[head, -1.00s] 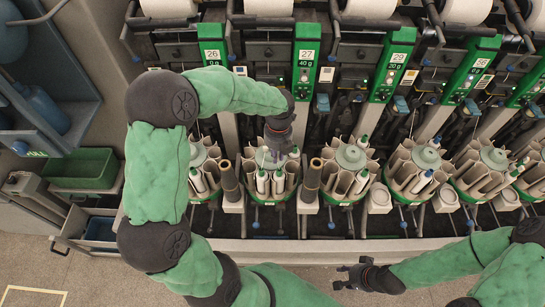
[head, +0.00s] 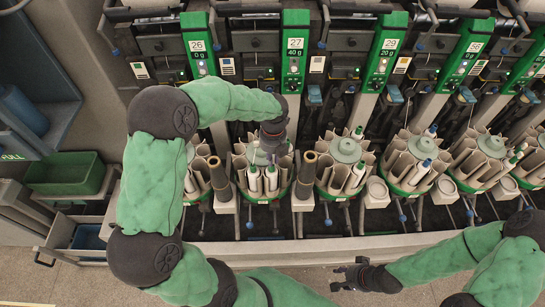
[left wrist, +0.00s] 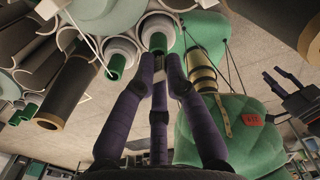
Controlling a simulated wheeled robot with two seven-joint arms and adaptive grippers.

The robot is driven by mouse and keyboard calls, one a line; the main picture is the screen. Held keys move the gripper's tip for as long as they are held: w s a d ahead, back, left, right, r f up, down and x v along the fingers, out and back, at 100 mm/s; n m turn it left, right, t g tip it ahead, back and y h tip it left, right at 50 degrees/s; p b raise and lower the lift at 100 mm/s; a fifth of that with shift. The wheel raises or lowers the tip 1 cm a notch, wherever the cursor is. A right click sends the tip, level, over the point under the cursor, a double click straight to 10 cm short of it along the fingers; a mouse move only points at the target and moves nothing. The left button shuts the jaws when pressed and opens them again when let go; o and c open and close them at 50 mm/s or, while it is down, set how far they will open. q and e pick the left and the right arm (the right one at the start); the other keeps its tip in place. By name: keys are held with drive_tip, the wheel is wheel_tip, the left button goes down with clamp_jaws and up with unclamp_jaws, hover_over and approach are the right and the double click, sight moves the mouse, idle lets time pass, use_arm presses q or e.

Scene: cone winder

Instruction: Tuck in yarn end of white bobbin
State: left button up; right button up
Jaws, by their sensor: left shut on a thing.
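Two white bobbins with green tube tops stand in the round magazine (head: 283,187) below the panel marked 27, a left one (head: 254,181) and a right one (head: 271,179). My left gripper (head: 272,153) points down just above the right one. In the left wrist view its purple fingers (left wrist: 160,62) close together at the green tube end (left wrist: 158,42) of a white bobbin (left wrist: 155,25). It is shut on the yarn end, which is too thin to make out clearly. My right gripper (head: 347,278) is open and empty at the front, away from the magazines.
More magazines with bobbins stand to the right, such as one (head: 345,150) below panel 29. Dark upright tubes (head: 306,172) stand between magazines, close to my left gripper. A green bin (head: 65,173) is at the left. The floor in front is clear.

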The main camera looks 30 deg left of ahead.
use_arm(q)
drive_tip(key=shift+f, duration=0.2)
idle(0.6)
drive_tip(key=shift+f+p, duration=0.25)
drive_tip(key=shift+p, duration=0.25)
idle(0.9)
drive_tip(key=o, duration=1.2)
drive_tip(key=shift+r+p, duration=3.2)
drive_tip(key=shift+r, duration=0.3)
